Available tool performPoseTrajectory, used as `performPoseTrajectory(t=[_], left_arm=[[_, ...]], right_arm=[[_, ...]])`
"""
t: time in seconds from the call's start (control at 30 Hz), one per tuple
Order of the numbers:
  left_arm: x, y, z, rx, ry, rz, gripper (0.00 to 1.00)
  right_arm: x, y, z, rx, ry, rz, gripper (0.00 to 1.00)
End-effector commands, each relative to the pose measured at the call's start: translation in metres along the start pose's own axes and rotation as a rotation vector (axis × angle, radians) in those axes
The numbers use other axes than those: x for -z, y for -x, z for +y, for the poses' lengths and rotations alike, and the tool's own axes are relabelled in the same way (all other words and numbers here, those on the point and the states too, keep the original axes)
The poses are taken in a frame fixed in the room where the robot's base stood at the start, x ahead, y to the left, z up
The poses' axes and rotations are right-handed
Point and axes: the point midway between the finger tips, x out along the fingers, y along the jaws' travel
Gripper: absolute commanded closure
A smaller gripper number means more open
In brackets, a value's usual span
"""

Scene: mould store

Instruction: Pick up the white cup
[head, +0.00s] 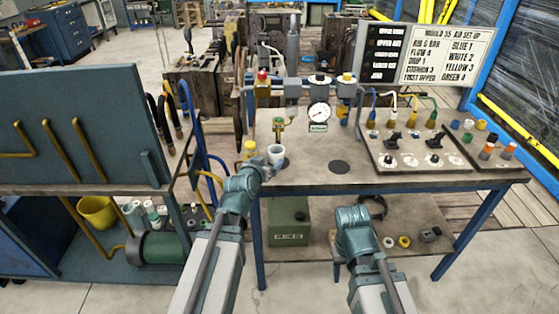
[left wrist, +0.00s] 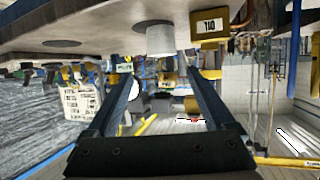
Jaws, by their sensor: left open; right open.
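The white cup (head: 276,154) stands upright near the left end of the workbench, beside a yellow-topped item. In the left wrist view, which is upside down, the cup (left wrist: 160,40) shows just beyond my fingertips, on or beside a dark round spot. My left gripper (left wrist: 159,62) is open, with its two fingers apart and nothing between them. In the head view my left wrist partly covers the space just in front of the cup. My right gripper (head: 339,262) is low in front of the bench, and its fingers are hard to make out.
A pressure gauge (head: 319,113) on a pipe rig stands behind the cup. A dark round spot (head: 340,166) marks the bench top (head: 307,172) to the right, with clear room around it. A panel of plugs (head: 415,150) is further right. A board with yellow handles (head: 80,130) stands left.

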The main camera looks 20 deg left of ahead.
Motion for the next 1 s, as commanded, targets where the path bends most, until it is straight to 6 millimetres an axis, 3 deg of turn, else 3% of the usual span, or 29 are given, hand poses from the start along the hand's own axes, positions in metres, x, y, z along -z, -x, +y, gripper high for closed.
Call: performPoseTrajectory(t=[0.5, 0.77, 1.0], left_arm=[[-0.002, -0.082, 0.0, -0.002, -0.001, -0.002, 0.13], [-0.002, -0.086, 0.0, -0.001, -0.001, -0.002, 0.13], [-0.007, -0.116, -0.003, -0.001, 0.0, -0.002, 0.13]], right_arm=[[0.002, -0.033, -0.003, 0.0, 0.0, 0.0, 0.5], [0.002, -0.034, -0.003, 0.0, 0.001, 0.0, 0.5], [0.003, -0.05, -0.005, 0.0, 0.001, 0.0, 0.5]])
